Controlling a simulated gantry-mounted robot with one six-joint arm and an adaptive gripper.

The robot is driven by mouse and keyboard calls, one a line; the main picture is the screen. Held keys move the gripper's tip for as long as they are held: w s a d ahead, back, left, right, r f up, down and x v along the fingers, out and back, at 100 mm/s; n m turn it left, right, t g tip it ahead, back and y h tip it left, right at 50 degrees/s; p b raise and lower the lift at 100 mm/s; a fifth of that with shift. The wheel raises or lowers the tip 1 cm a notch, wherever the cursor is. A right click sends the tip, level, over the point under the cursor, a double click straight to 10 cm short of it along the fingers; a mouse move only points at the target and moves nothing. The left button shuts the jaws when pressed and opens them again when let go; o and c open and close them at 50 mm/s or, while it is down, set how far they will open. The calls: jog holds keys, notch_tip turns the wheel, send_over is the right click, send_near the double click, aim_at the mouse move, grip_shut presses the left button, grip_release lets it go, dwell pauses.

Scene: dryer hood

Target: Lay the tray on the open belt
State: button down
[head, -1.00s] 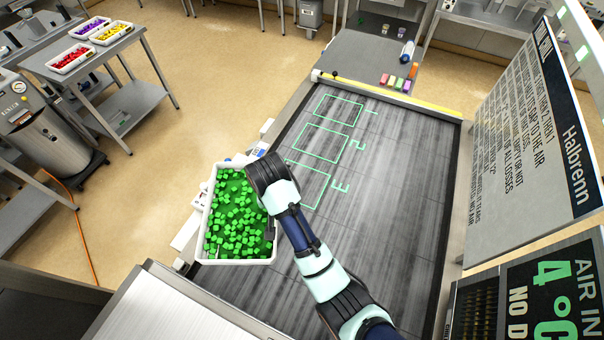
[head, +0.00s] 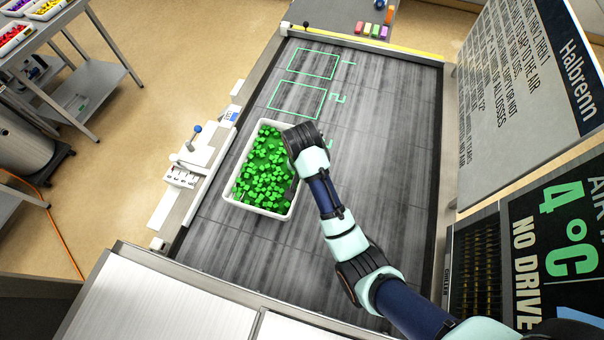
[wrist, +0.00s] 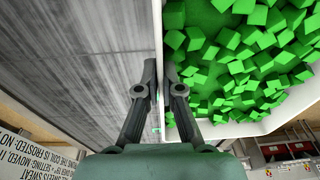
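The white tray (head: 256,210) is full of green cubes (head: 262,172) and is over the left part of the dark grey belt (head: 385,150). It covers much of the outline marked 3. I cannot tell whether its base touches the belt. My gripper (head: 291,188) is at the tray's right wall. In the wrist view my gripper (wrist: 160,75) has one finger on each side of the tray's wall (wrist: 159,35), shut on it. The cubes show on the right side of that wall, and the belt shows on the left.
Green outlines 1 (head: 313,63) and 2 (head: 297,99) are empty on the belt. A lever unit (head: 187,168) is beside the belt's left edge. Several coloured blocks (head: 372,30) lie beyond the yellow strip (head: 365,44). A sign panel (head: 535,105) stands at the right.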

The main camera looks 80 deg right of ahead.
aim_at(303, 190)
notch_tip(303, 190, down, 10)
jog(key=shift+w+r, duration=0.1)
dwell(0.4)
jog(key=shift+f+b, duration=0.2)
jog(key=shift+b, duration=0.1)
jog(key=c, duration=1.3)
grip_release()
jog(key=r, duration=0.4)
jog(key=a+r, duration=0.1)
jog(key=r, duration=0.3)
jog(key=a+r+p, duration=0.1)
jog(key=r, duration=0.3)
jog(key=shift+d, duration=0.1)
